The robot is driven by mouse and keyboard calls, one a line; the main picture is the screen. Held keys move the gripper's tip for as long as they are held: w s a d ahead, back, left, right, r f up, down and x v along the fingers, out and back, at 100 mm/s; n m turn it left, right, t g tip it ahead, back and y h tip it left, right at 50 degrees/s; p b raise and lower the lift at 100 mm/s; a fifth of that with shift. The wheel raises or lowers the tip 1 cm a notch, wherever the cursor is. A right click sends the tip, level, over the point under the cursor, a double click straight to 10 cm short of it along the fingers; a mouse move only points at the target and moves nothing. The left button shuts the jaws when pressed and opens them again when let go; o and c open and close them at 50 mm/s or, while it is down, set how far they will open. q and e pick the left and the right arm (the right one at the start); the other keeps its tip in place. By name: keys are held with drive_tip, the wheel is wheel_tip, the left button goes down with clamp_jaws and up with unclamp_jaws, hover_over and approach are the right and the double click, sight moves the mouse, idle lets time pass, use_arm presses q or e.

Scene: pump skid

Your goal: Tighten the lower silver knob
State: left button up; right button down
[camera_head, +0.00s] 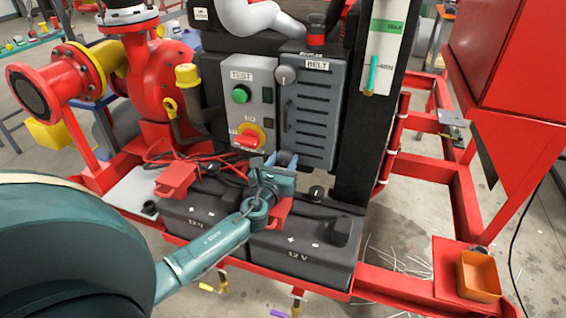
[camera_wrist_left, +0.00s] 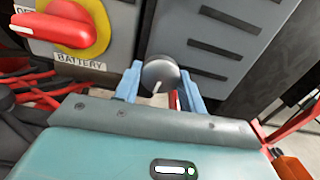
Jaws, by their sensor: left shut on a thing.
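The lower silver knob (camera_wrist_left: 160,72) sits between the blue fingers of my left gripper (camera_wrist_left: 158,84) in the left wrist view. It is round and grey, with a pale pointer line that points downward. My left gripper (camera_head: 285,160) is shut on it at the bottom of the grey BELT cover (camera_head: 308,110). In the head view the fingers and wrist mostly hide this knob. The upper silver knob (camera_head: 284,75) is at the cover's top left corner, well above the gripper. My right gripper is not in view.
Left of the cover is a grey panel with a green TEST button (camera_head: 241,94) and a red-yellow battery switch (camera_head: 250,137). Black batteries (camera_head: 302,245) with red cables (camera_head: 175,160) lie below my wrist. A black post (camera_head: 360,140) stands close on the right.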

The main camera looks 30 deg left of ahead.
use_arm(q)
drive_tip(key=o, duration=1)
drive_tip(key=shift+c, duration=0.2)
drive_tip(key=v, duration=1.3)
drive_tip(key=shift+s, duration=0.15)
